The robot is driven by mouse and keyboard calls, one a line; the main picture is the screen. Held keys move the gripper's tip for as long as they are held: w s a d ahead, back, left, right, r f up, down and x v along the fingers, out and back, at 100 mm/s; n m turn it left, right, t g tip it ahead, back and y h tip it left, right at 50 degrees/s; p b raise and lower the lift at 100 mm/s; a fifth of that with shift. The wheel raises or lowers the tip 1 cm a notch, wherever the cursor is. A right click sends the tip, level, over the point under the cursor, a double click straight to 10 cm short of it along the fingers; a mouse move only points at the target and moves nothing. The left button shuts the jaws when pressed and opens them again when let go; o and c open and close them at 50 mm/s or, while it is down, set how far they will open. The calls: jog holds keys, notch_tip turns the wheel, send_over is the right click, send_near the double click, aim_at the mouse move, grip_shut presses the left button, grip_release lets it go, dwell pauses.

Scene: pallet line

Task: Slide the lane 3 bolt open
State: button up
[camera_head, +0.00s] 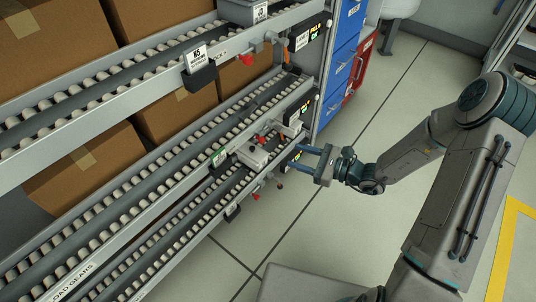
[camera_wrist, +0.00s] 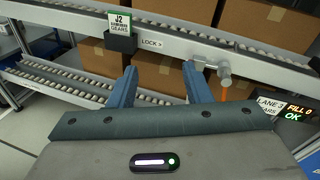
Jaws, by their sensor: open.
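In the wrist view a grey bolt with a round knob (camera_wrist: 223,72) sits on the lane's front rail, right of a "LOCK >" marking (camera_wrist: 152,44). An orange part hangs below the knob. A lane display (camera_wrist: 284,108) to the right reads "FILL 0" and "OK"; its lane number is too blurred to be sure of. My gripper (camera_wrist: 160,80) is open and empty, its right finger just below and left of the bolt. In the head view my gripper (camera_head: 301,156) is at the right end of the lower rack lanes. I cannot tell whether it touches anything.
A label holder reading "J2" and "GEARS" (camera_wrist: 120,33) projects from the rail left of the bolt. Blue drawers (camera_head: 343,65) and a red cabinet (camera_head: 362,68) stand behind. The floor (camera_head: 340,210) beside the rack is clear.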

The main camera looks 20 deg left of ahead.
jog(key=w+f+m+t+b, duration=0.2)
jog(key=w+f+m+t, duration=0.15)
jog(key=f, duration=0.35)
jog(key=m+b, duration=0.1)
jog(key=b, duration=0.3)
send_near(264, 141)
jog(key=shift+t, duration=0.35)
jog(key=x, duration=0.7)
jog(key=shift+s+a+f, duration=0.1)
jog(key=shift+s+f, duration=0.05)
jog(key=shift+s, duration=0.05)
jog(key=shift+w+a, duration=0.25)
jog(key=shift+a, duration=0.35)
